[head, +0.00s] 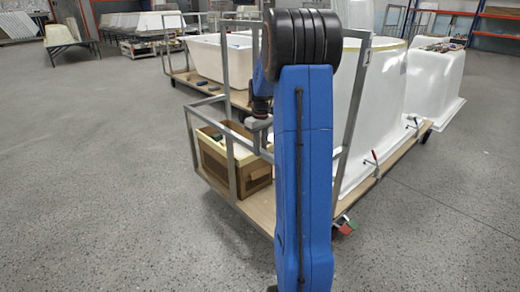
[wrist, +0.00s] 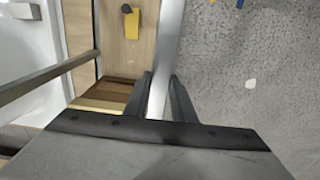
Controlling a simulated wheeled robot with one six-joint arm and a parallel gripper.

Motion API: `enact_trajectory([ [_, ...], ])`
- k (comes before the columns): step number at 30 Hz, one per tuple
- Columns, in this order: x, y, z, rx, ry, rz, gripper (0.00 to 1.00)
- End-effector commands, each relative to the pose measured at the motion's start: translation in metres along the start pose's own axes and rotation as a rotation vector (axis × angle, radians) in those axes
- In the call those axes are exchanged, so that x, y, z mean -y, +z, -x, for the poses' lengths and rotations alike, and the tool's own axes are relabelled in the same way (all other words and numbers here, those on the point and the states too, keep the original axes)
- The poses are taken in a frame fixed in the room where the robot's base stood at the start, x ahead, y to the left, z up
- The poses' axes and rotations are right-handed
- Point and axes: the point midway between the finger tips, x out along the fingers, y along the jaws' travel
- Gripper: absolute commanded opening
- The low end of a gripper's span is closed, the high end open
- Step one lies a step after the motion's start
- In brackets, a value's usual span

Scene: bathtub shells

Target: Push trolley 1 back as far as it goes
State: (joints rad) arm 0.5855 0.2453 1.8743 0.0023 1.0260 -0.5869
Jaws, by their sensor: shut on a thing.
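The near trolley has a wooden deck (head: 262,210), a grey tube frame (head: 357,95) and white bathtub shells (head: 385,95) standing on it. My gripper (head: 258,128) is at the low end rail of this frame, partly hidden behind my blue arm. In the wrist view my gripper (wrist: 162,100) has its two dark fingers on either side of a grey metal rail (wrist: 168,45) and is shut on it. An open cardboard box (head: 245,170) sits on the deck inside the frame; part of it shows in the wrist view (wrist: 105,92).
A second trolley with white tubs (head: 215,58) stands close behind. Red-handled levers (head: 372,160) line the near trolley's right edge, and a castor with red and green parts (head: 345,226) is at its near corner. Grey floor (head: 90,190) is clear to the left and right.

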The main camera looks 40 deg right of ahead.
Motion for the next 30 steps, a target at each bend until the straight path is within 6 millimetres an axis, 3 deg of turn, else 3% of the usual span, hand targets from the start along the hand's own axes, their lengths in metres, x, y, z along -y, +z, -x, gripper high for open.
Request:
enact_trajectory([
  [1,-0.005,-0.001,0.001,-0.005,0.009,0.0,0.0],
  [2,-0.005,-0.001,0.001,-0.005,0.009,0.0,0.3],
  [3,-0.005,-0.001,0.001,-0.005,0.008,-0.001,0.4],
  [4,-0.004,-0.001,0.001,-0.004,0.008,-0.001,0.42],
  [13,-0.003,-0.001,0.002,-0.003,0.006,0.0,0.42],
  [17,-0.003,-0.001,0.011,-0.005,0.006,0.0,0.42],
  [30,-0.003,-0.001,0.092,-0.006,0.007,-0.001,0.42],
])
